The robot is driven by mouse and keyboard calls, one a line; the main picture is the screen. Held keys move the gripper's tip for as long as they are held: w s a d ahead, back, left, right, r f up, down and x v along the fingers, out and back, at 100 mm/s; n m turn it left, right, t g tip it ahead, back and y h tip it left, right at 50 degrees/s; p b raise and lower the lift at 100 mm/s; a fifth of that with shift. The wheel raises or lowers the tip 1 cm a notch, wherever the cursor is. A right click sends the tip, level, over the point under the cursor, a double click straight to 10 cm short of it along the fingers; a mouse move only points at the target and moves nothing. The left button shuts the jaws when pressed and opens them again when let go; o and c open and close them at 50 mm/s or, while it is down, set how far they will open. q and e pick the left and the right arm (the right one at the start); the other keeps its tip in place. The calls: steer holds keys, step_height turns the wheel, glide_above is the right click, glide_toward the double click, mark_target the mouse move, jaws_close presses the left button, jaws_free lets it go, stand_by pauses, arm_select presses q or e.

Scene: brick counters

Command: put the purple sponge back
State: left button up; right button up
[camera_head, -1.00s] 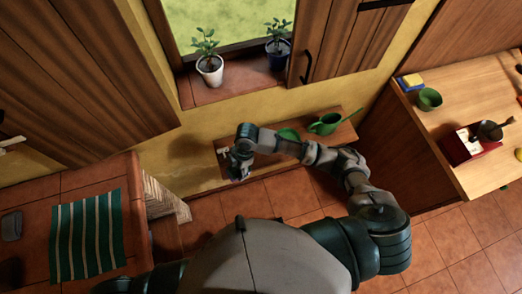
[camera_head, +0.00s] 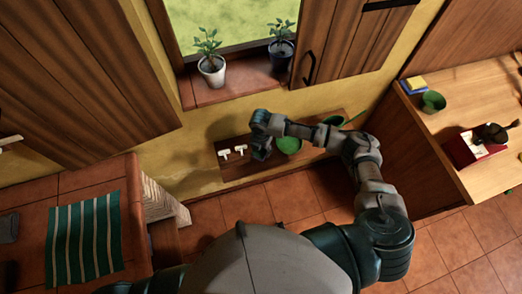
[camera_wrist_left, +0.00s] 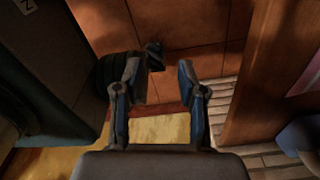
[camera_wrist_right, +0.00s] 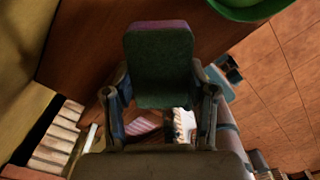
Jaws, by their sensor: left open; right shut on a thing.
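The purple sponge (camera_wrist_right: 160,60) shows in the right wrist view between the fingers of my right gripper (camera_wrist_right: 160,85). Its green scouring face is toward the camera, and a purple strip shows along its top edge. My right gripper is shut on it. In the head view the right gripper (camera_head: 261,150) is over the low wooden shelf (camera_head: 230,172), just left of a green bowl (camera_head: 289,146); the sponge cannot be made out there. My left gripper (camera_wrist_left: 158,78) is open and empty in the left wrist view, over the tiled floor.
Two white T-shaped tops (camera_head: 232,152) stand left of the right gripper on the shelf. A green watering can (camera_head: 334,120) is at its right end. The right counter (camera_head: 488,90) holds blue and yellow sponges (camera_head: 414,84), a green pot (camera_head: 433,102) and a red box (camera_head: 465,150).

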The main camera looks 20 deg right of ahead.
mark_target(261, 150)
steer(key=shift+w, duration=0.4)
steer(key=shift+f, duration=0.2)
steer(key=f, duration=0.3)
steer(key=shift+d+f, duration=0.1)
steer(key=shift+d, duration=0.35)
steer(key=o, duration=1)
steer(key=shift+f, duration=0.1)
arm_select(q)
steer(key=shift+w+r, duration=0.1)
steer(key=shift+w, duration=0.3)
arm_select(e)
steer(key=shift+a, duration=0.25)
step_height(261, 150, up, 11)
steer(key=shift+d+r+p, duration=0.1)
steer(key=shift+r+p, duration=0.05)
steer(key=shift+p, duration=0.15)
arm_select(q)
steer(key=shift+s+r, duration=0.15)
steer(key=shift+s, duration=0.35)
arm_select(e)
steer(key=shift+r, duration=0.45)
